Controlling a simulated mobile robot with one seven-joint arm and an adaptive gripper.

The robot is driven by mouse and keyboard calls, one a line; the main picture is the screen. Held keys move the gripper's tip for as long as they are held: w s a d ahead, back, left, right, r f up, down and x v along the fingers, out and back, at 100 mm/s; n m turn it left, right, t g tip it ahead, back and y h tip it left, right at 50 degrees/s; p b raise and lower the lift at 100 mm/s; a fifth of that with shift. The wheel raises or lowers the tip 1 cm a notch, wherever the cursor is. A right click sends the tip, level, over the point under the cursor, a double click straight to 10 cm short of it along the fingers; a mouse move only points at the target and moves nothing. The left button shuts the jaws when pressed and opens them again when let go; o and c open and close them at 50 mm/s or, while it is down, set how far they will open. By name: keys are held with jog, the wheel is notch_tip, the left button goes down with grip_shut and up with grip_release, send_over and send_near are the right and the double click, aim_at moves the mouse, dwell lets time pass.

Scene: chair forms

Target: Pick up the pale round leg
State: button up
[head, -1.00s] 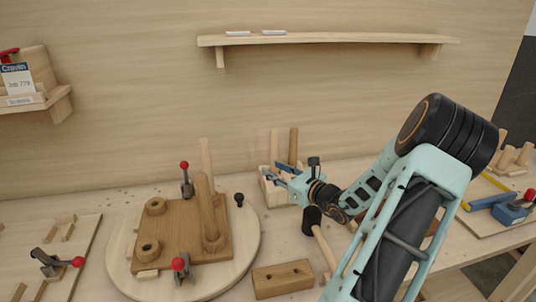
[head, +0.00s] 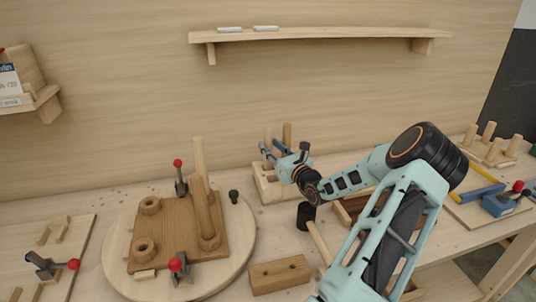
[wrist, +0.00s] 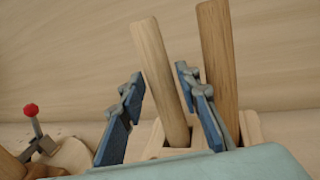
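The pale round leg (head: 268,134) stands in a wooden holder (head: 262,190) at the back of the bench. A darker brown leg (head: 287,132) stands to its right in the same holder. My gripper (head: 270,149) is open at the legs. In the wrist view the pale leg (wrist: 161,85) leans slightly and shows between the two blue fingers of my gripper (wrist: 159,76), with space visible on both sides. The darker leg (wrist: 219,65) is beyond the right finger. The pale leg's foot is in a holder socket (wrist: 178,151). Contact with the fingers cannot be told.
A round turntable (head: 240,255) at left carries a brown board (head: 172,232), upright legs and red-knobbed clamps. A drilled wooden block (head: 280,274) and a mallet (head: 306,216) lie in front of the holder. A shelf (head: 330,33) is on the wall above.

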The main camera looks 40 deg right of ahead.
jog(key=shift+x, duration=0.95)
jog(key=shift+c, duration=0.3)
grip_shut()
